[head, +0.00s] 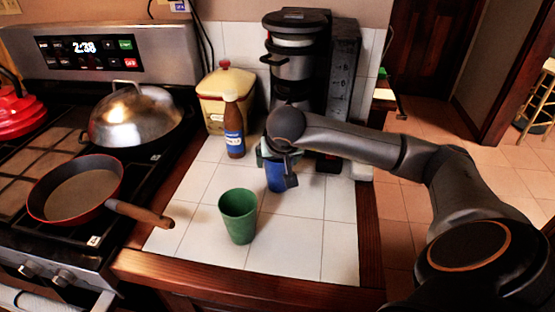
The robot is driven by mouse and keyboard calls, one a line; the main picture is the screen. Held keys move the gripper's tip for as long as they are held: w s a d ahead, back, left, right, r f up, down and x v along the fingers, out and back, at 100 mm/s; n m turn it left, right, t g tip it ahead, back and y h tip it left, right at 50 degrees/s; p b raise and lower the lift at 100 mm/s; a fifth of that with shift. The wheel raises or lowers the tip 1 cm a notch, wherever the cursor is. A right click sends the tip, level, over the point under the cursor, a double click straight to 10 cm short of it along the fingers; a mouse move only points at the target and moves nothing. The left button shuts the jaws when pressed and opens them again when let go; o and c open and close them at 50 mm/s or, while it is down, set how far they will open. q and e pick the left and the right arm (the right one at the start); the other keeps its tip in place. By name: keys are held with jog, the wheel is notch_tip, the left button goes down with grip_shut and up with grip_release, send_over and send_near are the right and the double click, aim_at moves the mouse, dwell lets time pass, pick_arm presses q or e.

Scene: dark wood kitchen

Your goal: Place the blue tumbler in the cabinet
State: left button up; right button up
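The blue tumbler (274,180) stands on the white tiled counter (300,232), in front of the coffee maker. My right arm reaches in from the right, and its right gripper (281,172) points down at the tumbler. A dark finger overlaps the tumbler's right side, and the gripper hides its upper part. I cannot tell whether the fingers are closed on it or only around it. My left gripper is not in view. No cabinet interior shows in this view.
A green cup (239,215) stands in front of the tumbler. A brown bottle (234,128), a yellow canister (223,95) and a black coffee maker (296,55) stand behind. A stove at left holds a red-rimmed pan (77,190) and a metal dome (135,115). The front right tiles are clear.

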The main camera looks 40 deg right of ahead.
jog(key=shift+f, duration=0.1)
jog(key=shift+f, duration=0.15)
jog(key=o, duration=1)
